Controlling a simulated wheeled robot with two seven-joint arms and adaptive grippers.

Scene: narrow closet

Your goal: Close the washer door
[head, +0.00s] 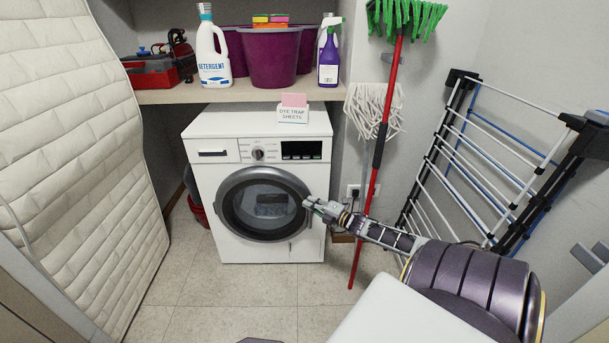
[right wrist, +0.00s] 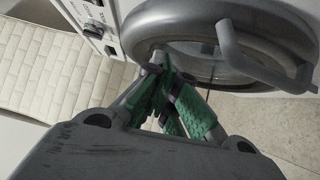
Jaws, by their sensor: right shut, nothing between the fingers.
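The white washer (head: 215,175) stands against the back wall under the shelf. Its round door (head: 265,203) has a grey rim and dark glass, and looks flush or nearly flush with the front; I cannot tell whether it is latched. The door's rim also shows in the right wrist view (right wrist: 190,22), with a grey curved handle (right wrist: 240,55) standing out from it. My right gripper (head: 309,203) is shut and empty at the right edge of the door. In the right wrist view its fingertips (right wrist: 160,62) are close to the rim; contact is unclear. My left gripper is out of view.
A padded mattress (head: 75,150) leans at the left. A red-handled broom (head: 378,160), a mop (head: 375,108) and a drying rack (head: 480,170) stand at the right. A box of dye trap sheets (head: 293,114) sits on the washer. The floor (head: 240,285) in front is clear.

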